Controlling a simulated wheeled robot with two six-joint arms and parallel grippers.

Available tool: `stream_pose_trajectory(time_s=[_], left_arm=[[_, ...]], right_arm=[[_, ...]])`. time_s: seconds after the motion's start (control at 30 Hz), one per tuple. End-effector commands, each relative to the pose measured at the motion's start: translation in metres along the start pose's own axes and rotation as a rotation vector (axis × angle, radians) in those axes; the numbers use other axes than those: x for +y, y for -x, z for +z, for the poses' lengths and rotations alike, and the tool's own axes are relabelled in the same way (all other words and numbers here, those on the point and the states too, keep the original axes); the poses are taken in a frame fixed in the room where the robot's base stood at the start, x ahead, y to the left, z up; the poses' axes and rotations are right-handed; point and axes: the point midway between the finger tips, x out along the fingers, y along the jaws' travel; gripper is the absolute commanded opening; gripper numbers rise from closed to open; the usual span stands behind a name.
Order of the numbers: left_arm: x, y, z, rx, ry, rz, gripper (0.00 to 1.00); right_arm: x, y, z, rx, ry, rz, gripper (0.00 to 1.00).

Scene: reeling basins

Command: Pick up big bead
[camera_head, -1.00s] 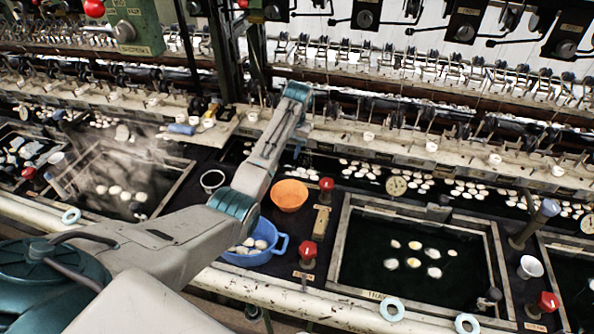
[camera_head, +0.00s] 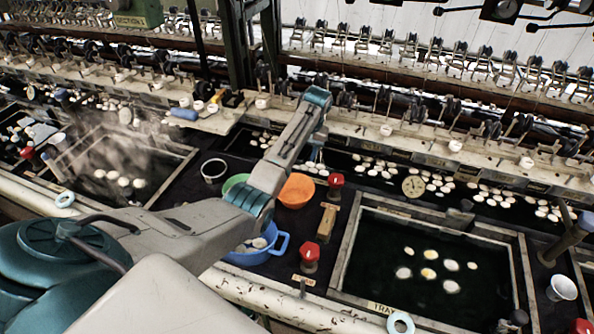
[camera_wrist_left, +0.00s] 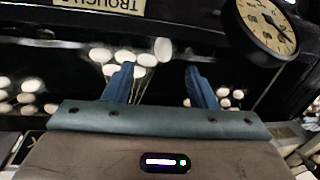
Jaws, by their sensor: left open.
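My left gripper is open in the left wrist view (camera_wrist_left: 160,72), its two blue fingers apart over the dark trough. In the head view its arm reaches in from the left, and the gripper (camera_head: 316,152) hangs over the back trough. A larger white oval (camera_wrist_left: 162,49), possibly the big bead, shows just beyond the gap between the fingertips. Smaller white cocoons (camera_wrist_left: 100,55) lie left of it, with thin pale threads near the left finger. Nothing is clearly held. I cannot tell for certain which piece is the big bead. My right gripper is out of view.
A round dial (camera_head: 413,186) stands by the back trough. An orange bowl (camera_head: 296,191), blue basin (camera_head: 262,256) and red-topped knobs (camera_head: 310,252) sit near my arm. A framed dark basin (camera_head: 430,216) with several cocoons is at right. Reeling machinery runs along the back.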

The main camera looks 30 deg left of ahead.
Motion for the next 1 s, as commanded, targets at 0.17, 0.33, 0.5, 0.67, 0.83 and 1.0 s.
stream_pose_trajectory(time_s=[0.17,0.33,0.5,0.67,0.83,1.0], left_arm=[[-0.001,-0.024,0.001,-0.003,0.0,-0.001,0.52],[-0.002,-0.035,0.001,-0.002,0.0,-0.001,0.52],[-0.006,-0.059,0.004,-0.005,0.001,-0.001,0.52],[-0.005,-0.079,0.003,-0.002,0.001,0.0,0.52],[-0.004,-0.084,0.003,0.001,0.0,0.001,0.52],[-0.004,-0.084,0.003,0.001,0.0,0.001,0.4]], right_arm=[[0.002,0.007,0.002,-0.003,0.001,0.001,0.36],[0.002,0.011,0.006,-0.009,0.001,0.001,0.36],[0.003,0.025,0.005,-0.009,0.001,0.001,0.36],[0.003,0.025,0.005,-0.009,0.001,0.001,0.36],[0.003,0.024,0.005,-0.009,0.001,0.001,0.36],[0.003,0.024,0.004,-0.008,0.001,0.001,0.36]])
